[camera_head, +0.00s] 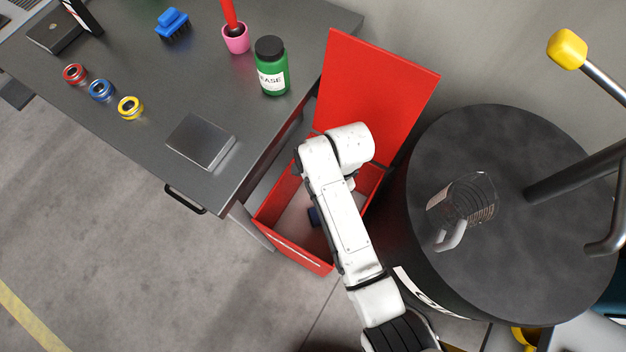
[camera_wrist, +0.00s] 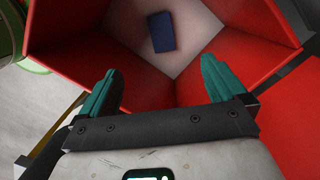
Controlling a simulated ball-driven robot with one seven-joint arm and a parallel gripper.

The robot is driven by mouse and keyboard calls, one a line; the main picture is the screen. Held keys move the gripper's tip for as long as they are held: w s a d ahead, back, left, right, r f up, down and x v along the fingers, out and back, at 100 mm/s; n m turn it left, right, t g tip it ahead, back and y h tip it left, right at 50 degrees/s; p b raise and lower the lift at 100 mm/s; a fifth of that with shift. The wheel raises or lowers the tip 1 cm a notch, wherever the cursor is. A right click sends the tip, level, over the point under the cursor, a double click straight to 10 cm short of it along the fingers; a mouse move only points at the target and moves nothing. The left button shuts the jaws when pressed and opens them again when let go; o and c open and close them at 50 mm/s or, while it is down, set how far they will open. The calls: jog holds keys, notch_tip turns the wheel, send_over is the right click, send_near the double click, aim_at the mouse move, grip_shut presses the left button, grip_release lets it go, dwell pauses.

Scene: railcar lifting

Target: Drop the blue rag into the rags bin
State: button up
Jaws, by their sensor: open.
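The blue rag (camera_wrist: 161,31) lies flat as a small dark blue rectangle on the pale floor of the red bin. The red bin (camera_head: 292,250) stands beside the table with its red lid (camera_head: 370,90) swung up; its wall also shows in the wrist view (camera_wrist: 265,60). In the head view the rag (camera_head: 315,216) shows partly behind my arm. My gripper (camera_wrist: 160,85) is open and empty over the bin, its two teal fingers apart, with the rag below and beyond them. In the head view the fingers are hidden by my arm.
A grey table (camera_head: 130,140) at the left holds a green grease jar (camera_head: 272,68), a pink cup (camera_head: 236,38), a blue brush (camera_head: 172,22), several colored rings and a dark flat plate (camera_head: 200,140). A large black drum (camera_head: 490,150) stands close right of the bin.

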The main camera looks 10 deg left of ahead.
notch_tip(320, 180, up, 9)
jog(key=d, duration=0.1)
jog(key=shift+w, duration=0.25)
dwell(0.4)
